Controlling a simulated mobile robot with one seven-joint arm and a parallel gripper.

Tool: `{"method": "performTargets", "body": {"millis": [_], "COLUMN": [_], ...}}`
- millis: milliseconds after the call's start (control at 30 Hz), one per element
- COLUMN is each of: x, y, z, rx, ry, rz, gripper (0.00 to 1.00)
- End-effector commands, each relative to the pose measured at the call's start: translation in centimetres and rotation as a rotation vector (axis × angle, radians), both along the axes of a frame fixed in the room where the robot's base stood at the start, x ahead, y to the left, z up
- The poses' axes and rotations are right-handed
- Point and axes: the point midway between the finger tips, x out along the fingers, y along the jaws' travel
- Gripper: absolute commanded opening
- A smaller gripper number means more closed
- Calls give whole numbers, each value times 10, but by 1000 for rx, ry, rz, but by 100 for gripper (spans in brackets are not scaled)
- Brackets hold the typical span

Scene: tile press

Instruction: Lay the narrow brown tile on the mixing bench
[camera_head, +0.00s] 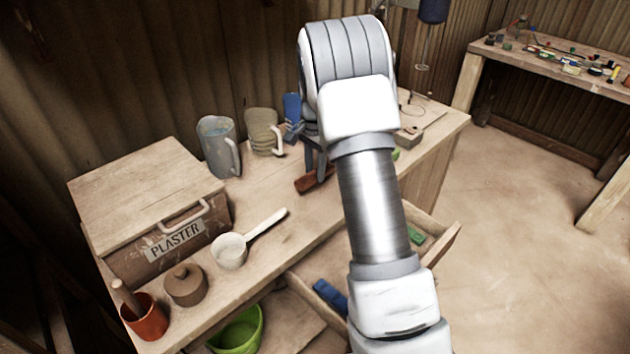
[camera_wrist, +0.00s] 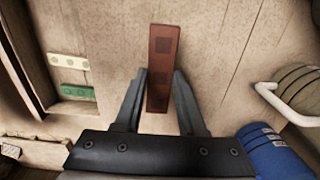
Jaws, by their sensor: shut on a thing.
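The narrow brown tile (camera_head: 313,181) is over the wooden mixing bench (camera_head: 285,232), in front of the jugs; I cannot tell whether it touches the top. In the wrist view the tile (camera_wrist: 163,55) is a long reddish-brown strip with darker square marks, pointing away from my gripper. My gripper (camera_wrist: 160,76) is shut on the tile's near part, a finger on each side. In the head view my gripper (camera_head: 316,165) is partly hidden behind my arm.
A clear jug (camera_head: 216,150), a ribbed jug (camera_head: 262,132) and a blue container (camera_head: 292,107) stand behind the tile. A white scoop (camera_head: 230,250) and plaster box (camera_head: 135,190) are left. Open drawers hold green (camera_head: 415,235) and blue (camera_head: 330,293) pieces. The bench between scoop and tile is clear.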

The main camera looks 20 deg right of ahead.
Motion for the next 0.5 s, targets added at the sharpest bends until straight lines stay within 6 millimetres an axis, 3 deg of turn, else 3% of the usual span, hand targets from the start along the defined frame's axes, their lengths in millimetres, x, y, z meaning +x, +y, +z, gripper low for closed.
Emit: {"method": "performTargets", "body": {"millis": [267, 500], "x": [0, 0], "y": [0, 0], "z": [-37, -38], "rx": [0, 0], "ry": [2, -1], "rz": [0, 1], "gripper": [0, 0]}}
